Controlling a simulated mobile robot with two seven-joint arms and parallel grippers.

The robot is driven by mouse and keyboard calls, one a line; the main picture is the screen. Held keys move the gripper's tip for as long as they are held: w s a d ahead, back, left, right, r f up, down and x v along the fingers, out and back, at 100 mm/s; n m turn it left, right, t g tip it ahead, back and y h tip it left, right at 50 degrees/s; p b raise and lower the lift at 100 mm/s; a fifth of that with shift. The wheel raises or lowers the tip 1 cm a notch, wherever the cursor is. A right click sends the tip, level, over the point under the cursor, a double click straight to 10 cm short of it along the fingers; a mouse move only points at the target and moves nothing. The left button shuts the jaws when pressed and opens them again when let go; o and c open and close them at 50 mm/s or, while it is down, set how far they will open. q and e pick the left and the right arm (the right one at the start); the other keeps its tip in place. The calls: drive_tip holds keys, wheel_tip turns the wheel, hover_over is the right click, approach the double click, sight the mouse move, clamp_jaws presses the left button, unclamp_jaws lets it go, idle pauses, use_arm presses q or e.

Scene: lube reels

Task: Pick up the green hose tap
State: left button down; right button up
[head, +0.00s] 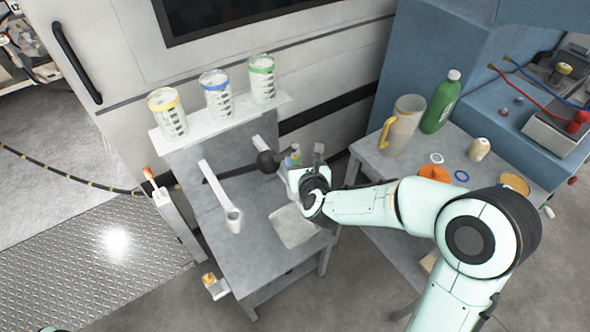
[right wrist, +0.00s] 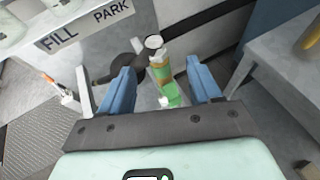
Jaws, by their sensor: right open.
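The green hose tap (right wrist: 160,72) shows in the right wrist view between my right gripper's two blue fingers. In the head view a small green and yellow part of the tap (head: 295,152) shows just beyond my right gripper (head: 300,163), which hides the rest. My right gripper (right wrist: 162,88) is open, with a finger on either side of the tap and visible gaps between. My left gripper is not in view.
A grey stand (head: 250,260) has a white shelf (head: 222,118) above with yellow, blue and green banded containers. A white spout-like arm (head: 218,192) stands left of my gripper. The right-hand table (head: 400,165) holds a jug (head: 403,125) and a green bottle (head: 441,102).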

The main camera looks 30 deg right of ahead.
sight(296, 154)
drive_tip(key=x, duration=0.2)
drive_tip(key=shift+w+d+f, duration=0.1)
drive_tip(key=shift+w+f, duration=0.1)
drive_tip(key=shift+w, duration=0.1)
drive_tip(key=shift+w+f+p, duration=0.3)
drive_tip(key=shift+w+p, duration=0.05)
drive_tip(key=shift+w, duration=0.15)
drive_tip(key=p+x, duration=0.1)
drive_tip(key=x, duration=0.3)
drive_tip(key=shift+f, duration=0.2)
drive_tip(key=shift+r, duration=0.1)
clamp_jaws()
